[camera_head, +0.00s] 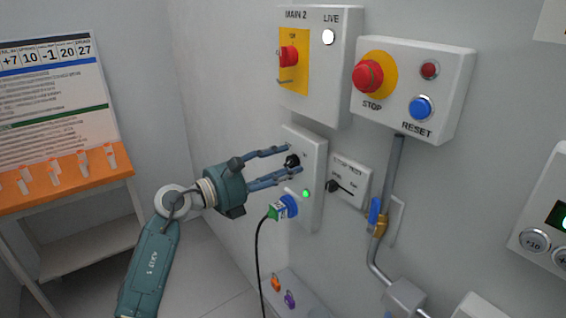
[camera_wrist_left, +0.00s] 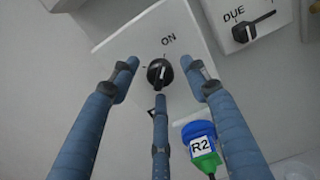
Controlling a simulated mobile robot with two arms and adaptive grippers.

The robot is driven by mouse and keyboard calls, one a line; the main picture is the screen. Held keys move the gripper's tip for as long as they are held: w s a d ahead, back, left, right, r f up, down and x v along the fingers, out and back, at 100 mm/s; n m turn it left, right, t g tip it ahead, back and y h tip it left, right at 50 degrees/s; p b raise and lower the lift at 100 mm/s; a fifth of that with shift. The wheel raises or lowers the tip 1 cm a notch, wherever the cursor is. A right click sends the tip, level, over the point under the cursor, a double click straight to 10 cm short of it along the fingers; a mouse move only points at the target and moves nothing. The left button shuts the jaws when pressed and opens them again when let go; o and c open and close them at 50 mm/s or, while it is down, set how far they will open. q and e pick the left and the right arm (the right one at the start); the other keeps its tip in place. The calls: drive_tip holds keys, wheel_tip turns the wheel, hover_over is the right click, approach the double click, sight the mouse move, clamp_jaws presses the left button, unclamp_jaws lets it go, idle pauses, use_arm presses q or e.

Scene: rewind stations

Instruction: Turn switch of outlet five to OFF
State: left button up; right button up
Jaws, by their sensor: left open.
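The outlet box (camera_head: 312,158) is a pale box on the wall with a black rotary switch (camera_head: 292,161), a lit green lamp (camera_head: 306,193) and a blue plug (camera_head: 288,206) in it. My left gripper (camera_head: 294,159) is open in front of the switch. The outlet's number is not readable. My right gripper is out of view.
A green and blue plug tagged R2 (camera_wrist_left: 203,146) with a hanging cable is below the switch. A smaller box with a black selector (camera_head: 350,181) is to the right. The MAIN 2 box (camera_head: 320,80) and STOP/RESET box (camera_head: 413,88) are above. A conduit (camera_head: 392,175) runs down nearby.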

use_arm(q)
drive_tip(key=c, duration=1.2)
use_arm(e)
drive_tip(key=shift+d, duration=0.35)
